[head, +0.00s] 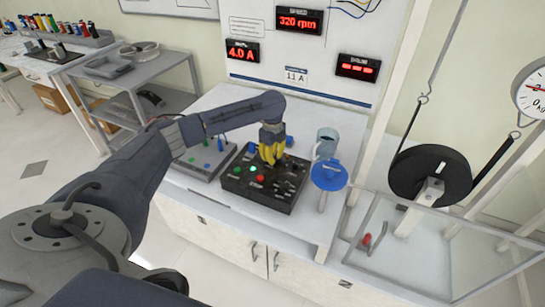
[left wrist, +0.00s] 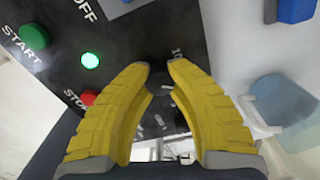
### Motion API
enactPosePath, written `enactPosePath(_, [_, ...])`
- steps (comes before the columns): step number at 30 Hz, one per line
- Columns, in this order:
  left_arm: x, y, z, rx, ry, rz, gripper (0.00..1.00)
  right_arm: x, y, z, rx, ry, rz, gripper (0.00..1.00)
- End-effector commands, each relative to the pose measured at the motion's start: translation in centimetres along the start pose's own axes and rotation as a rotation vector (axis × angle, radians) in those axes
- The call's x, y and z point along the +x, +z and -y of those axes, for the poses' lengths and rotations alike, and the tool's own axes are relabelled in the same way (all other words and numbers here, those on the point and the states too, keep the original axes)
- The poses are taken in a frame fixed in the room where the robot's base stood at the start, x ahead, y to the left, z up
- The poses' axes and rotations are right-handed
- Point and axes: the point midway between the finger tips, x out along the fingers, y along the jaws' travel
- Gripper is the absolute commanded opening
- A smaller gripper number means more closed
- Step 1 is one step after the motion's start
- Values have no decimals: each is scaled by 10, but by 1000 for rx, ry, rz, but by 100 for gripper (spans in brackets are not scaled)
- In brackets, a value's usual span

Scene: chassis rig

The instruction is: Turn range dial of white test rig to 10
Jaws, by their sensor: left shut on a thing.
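My left gripper (head: 271,153) is over a black control box (head: 237,185) on the bench. In the left wrist view its yellow fingers (left wrist: 160,65) are closed around a small dark knob (left wrist: 159,83), mostly hidden between them. A white mark, seemingly "10", is printed on the black panel just beyond the fingertips. A white-grey control box (head: 212,163) with buttons stands left of the black one, apart from the gripper. Its dial cannot be made out. My right gripper is not in view.
The black panel has a green START button (left wrist: 34,37), a lit green lamp (left wrist: 90,60) and a red STOP button (left wrist: 88,97). A blue round-topped stand (head: 329,174) and a clear mug (head: 325,143) are close on the right. Red displays hang behind.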

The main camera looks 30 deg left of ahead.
Motion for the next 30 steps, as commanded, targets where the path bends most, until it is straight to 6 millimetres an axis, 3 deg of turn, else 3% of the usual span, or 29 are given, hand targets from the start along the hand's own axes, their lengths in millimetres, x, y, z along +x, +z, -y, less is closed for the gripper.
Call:
enactPosePath(11, [-1, 1, 0, -137, -1, 1, 0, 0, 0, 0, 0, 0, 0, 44])
enactPosePath(30, [0, 0, 0, -720, 0, 1, 0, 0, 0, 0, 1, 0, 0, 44])
